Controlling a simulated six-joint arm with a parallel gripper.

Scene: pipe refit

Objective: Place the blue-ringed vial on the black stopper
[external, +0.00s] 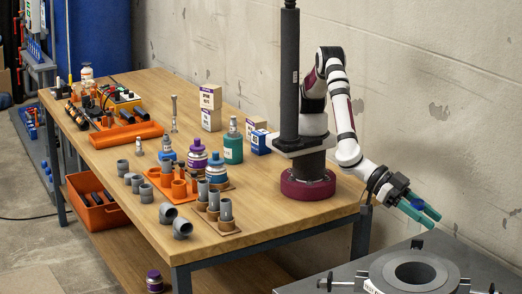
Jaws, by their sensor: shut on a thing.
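My gripper (433,219) has teal fingers and is at the right, past the table's end, above and behind the grey ring-shaped fixture. I cannot pick out the black stopper in this view.
A grey ring-shaped fixture (440,275) stands on a second, dark table at lower right.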

